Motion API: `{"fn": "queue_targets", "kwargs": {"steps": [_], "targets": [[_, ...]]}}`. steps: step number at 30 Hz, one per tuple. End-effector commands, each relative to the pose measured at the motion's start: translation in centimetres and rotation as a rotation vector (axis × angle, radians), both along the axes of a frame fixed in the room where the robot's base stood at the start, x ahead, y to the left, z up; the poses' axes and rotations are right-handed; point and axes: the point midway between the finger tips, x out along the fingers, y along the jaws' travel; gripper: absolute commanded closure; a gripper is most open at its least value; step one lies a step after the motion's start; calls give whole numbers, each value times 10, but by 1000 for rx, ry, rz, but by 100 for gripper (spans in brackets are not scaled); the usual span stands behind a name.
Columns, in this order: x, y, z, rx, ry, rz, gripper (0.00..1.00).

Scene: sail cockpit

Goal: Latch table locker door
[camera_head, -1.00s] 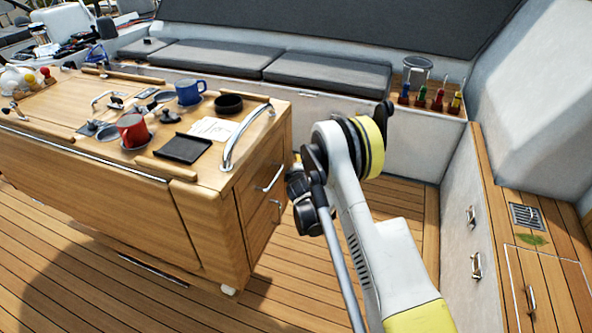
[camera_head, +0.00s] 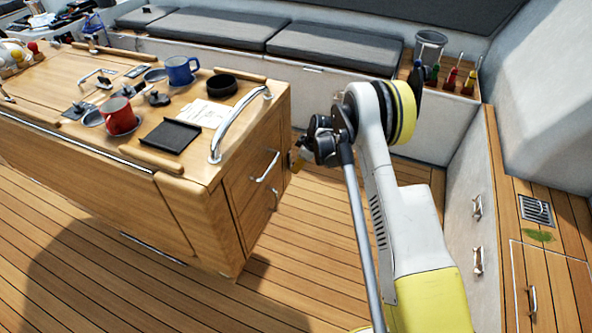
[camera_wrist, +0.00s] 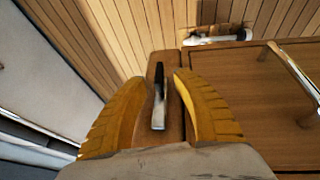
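The table locker door (camera_head: 249,206) is in the end of the wooden table and looks flush with its frame. It carries a metal handle (camera_head: 267,166), which also shows at the right of the wrist view (camera_wrist: 290,72). My gripper (camera_head: 297,157) is beside this end of the table, at the door's right edge. In the wrist view my gripper (camera_wrist: 165,76) has its two yellow fingers apart. A small latch lever (camera_wrist: 159,100), metal with a black end, stands between them on a wooden strip beside the door (camera_wrist: 240,95). I cannot tell whether either finger touches it.
The tabletop (camera_head: 50,95) holds a red mug (camera_head: 119,117), a blue mug (camera_head: 181,71) and a black tray (camera_head: 171,136). A curved metal rail (camera_head: 222,139) rises at its end. A white locker wall (camera_head: 463,200) stands to the right, with bare deck between.

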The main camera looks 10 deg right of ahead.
Motion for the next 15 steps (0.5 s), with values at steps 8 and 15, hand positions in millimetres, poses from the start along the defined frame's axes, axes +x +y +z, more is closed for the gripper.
{"fn": "queue_targets", "kwargs": {"steps": [8,15], "targets": [[8,6,-23,0,0,0,66],[9,6,-23,0,-1,0,66]]}}
